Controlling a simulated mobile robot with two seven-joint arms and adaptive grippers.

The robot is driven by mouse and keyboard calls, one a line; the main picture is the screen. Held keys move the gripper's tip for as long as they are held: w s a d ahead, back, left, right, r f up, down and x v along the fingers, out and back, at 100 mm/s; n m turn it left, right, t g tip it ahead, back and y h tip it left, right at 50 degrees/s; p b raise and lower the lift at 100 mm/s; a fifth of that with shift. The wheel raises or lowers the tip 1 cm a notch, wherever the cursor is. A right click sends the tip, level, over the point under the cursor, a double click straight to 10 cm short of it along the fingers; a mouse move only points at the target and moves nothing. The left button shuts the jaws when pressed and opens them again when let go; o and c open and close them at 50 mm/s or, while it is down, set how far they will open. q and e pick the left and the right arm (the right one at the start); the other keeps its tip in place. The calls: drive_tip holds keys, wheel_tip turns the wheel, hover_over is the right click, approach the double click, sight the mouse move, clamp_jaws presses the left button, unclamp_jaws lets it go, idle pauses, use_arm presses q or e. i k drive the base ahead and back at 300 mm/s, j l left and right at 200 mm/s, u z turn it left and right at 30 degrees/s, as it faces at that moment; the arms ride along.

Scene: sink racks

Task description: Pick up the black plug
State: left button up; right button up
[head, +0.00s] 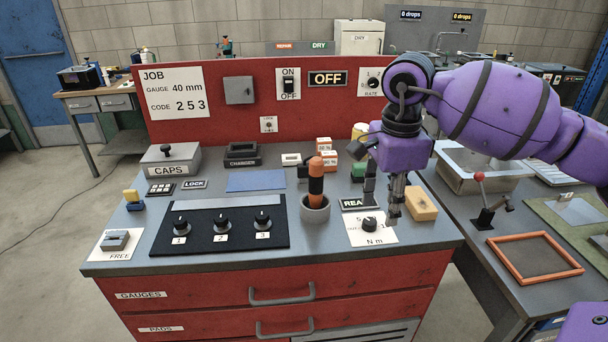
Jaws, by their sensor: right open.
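My right gripper (382,202) hangs fingers down over the right part of the workbench, open, with nothing seen between its fingers. It is above or near the white dial card marked N m (371,229), with a yellow block (421,204) just to its right. A small black object (304,172) stands behind and left of the orange and black tool, partly hidden by it; it may be the black plug, but I cannot tell for sure. The orange and black tool (316,178) stands upright in a grey round holder (315,209). My left gripper is not in view.
A black panel with three knobs (221,237), a grey CAPS box (170,160), a dark charger (241,152) and a blue mat (256,181) occupy the bench. A red-knobbed lever (486,205) is at right.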

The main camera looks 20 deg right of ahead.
sight(302, 169)
drive_tip(key=i+j, duration=0.1)
drive_tip(key=i, duration=0.4)
drive_tip(key=i+j, duration=0.15)
drive_tip(key=i, duration=0.3)
